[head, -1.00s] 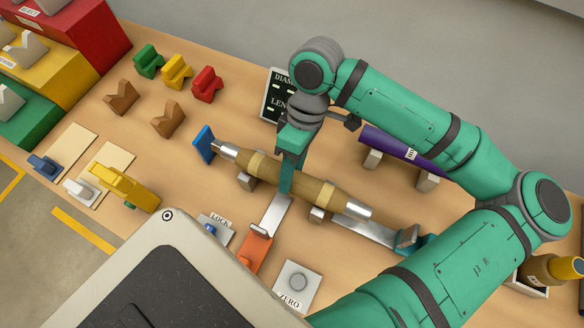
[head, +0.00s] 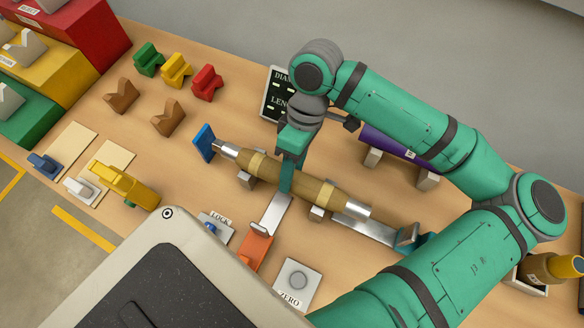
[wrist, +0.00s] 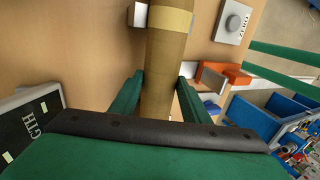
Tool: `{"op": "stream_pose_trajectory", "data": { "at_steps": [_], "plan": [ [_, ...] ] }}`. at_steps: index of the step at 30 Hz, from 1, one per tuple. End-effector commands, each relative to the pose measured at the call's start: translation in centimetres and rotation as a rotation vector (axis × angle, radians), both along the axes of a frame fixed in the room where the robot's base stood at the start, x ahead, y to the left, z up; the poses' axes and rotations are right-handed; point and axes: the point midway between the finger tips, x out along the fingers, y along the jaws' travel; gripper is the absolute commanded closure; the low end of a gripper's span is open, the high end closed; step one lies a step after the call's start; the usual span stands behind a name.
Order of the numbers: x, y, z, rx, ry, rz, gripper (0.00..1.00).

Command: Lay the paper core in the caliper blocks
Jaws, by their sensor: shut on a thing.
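The paper core (head: 318,190) is a brown tube with tan bands and silver ends. It lies diagonally at the caliper, over the two grey caliper blocks, one under its left part (head: 246,180) and one near its middle (head: 318,213). I cannot tell whether it touches them. My gripper (head: 286,188) points down and is shut on the core between the blocks. In the wrist view the core (wrist: 163,65) runs between the two green fingers (wrist: 158,95), and one block (wrist: 138,15) shows beside it.
A blue end plate (head: 204,142) stands at the core's left end. An orange jaw (head: 256,250), a ZERO button (head: 298,282) and a LOCK plate (head: 216,228) are in front. A purple roll (head: 385,143) rests behind on two blocks. Coloured V-blocks (head: 176,70) stand at back left.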

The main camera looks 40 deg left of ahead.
Motion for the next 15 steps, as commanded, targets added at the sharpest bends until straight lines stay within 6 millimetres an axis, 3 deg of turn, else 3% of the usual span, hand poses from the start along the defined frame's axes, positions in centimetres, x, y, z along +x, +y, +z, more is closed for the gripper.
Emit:
{"op": "stream_pose_trajectory", "data": {
  "at_steps": [1, 3, 4, 15],
  "plan": [
    [0.00, 0.00, 0.00, 0.001, 0.000, 0.000, 0.55],
    [0.00, 0.00, 0.01, 0.000, 0.000, 0.000, 0.39],
    [0.00, 0.00, 0.01, 0.000, 0.000, 0.000, 0.36],
    [0.19, 0.08, 0.42, 0.000, -0.001, 0.000, 0.36]
  ]
}}
